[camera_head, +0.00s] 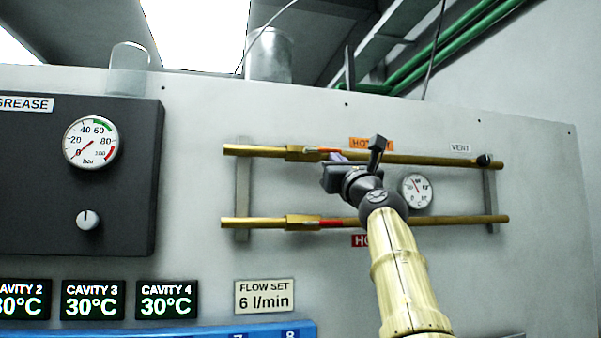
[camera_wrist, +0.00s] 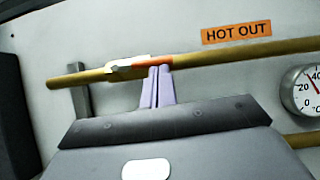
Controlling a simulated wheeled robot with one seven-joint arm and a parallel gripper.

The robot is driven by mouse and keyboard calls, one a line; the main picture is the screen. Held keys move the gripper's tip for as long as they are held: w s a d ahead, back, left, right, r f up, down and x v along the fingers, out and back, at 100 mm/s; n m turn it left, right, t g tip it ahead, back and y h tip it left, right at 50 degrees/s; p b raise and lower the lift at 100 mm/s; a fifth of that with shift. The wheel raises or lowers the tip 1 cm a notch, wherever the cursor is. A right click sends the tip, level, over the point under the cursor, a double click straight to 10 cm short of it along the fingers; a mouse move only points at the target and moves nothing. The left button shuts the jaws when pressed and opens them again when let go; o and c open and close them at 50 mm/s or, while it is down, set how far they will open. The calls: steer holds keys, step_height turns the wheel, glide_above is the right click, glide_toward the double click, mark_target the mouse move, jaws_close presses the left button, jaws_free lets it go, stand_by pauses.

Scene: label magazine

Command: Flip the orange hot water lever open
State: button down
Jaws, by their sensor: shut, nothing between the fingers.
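The orange hot water lever (camera_head: 320,150) lies along the upper brass pipe (camera_head: 430,161), beside its valve body. It also shows in the wrist view (camera_wrist: 143,62), under and left of the orange HOT OUT label (camera_wrist: 236,32). My gripper (camera_wrist: 159,72) has its two lilac fingers together, with nothing between them. The fingertips are at the lever's right part, in front of the pipe. In the head view my gripper (camera_head: 335,156) is just right of the lever and partly hides the label. I cannot tell whether the fingertips touch the lever.
A lower brass pipe (camera_head: 460,220) carries a red lever (camera_head: 331,223). A round gauge (camera_head: 416,191) sits between the pipes, right of my wrist. A black VENT knob (camera_head: 484,160) is at the upper pipe's right end. A dark GREASE panel (camera_head: 30,190) stands out at the left.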

steer(key=w+a+f+b+v, duration=0.1)
steer(key=f+b+v, duration=0.1)
steer(key=b+v, duration=1)
steer(key=shift+f+b, duration=0.4)
steer(key=shift+b, duration=0.1)
steer(key=shift+d, duration=0.1)
